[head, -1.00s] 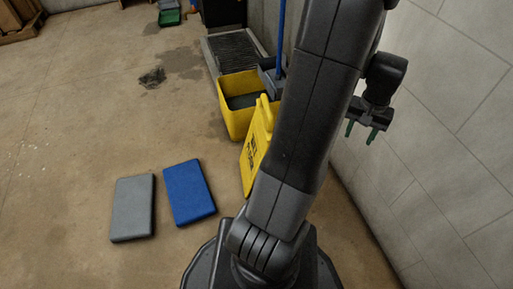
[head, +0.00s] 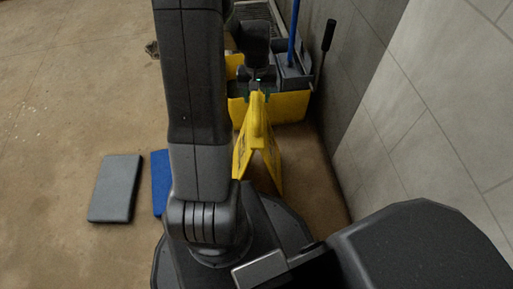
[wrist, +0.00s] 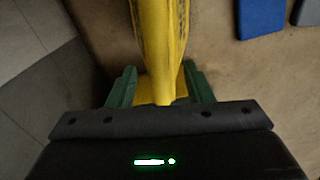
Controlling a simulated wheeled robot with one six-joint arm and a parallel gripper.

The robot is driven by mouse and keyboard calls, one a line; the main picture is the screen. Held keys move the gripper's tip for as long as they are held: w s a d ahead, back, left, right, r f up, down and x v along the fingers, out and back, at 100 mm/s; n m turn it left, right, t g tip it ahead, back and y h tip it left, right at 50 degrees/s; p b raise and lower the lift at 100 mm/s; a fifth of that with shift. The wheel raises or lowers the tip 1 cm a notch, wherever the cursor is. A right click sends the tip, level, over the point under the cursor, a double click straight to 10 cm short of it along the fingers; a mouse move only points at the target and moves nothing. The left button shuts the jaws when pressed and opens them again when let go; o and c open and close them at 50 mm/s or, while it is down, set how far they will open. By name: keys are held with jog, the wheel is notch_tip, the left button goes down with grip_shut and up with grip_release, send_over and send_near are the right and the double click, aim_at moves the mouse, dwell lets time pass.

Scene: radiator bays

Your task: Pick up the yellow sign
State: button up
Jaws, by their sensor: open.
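The yellow sign (head: 262,130) stands upright as a folded A-frame on the floor, just in front of the yellow mop bucket. My gripper (head: 257,92) is at the sign's top in the head view, partly lost against the bucket behind it. In the wrist view the green fingers of my gripper (wrist: 161,78) are apart, one on each side of the yellow sign (wrist: 160,35). Gaps show between the fingers and the sign. The sign's lower part is partly hidden in the wrist view.
The yellow mop bucket (head: 291,107) with a blue handle (head: 294,32) stands right behind the sign. The tiled wall (head: 450,95) is close on the right. A grey pad (head: 115,188) and a blue pad (head: 160,182) lie left on open floor.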

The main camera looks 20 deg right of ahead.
aim_at(257, 104)
jog(key=f+b, duration=0.1)
jog(key=f, duration=0.1)
jog(key=s+f+b, duration=0.1)
jog(key=f, duration=0.1)
jog(key=shift+a+f, duration=0.1)
jog(key=shift+f, duration=0.1)
jog(key=shift+r, duration=0.1)
grip_shut()
jog(key=shift+w, duration=0.1)
dwell(1.0)
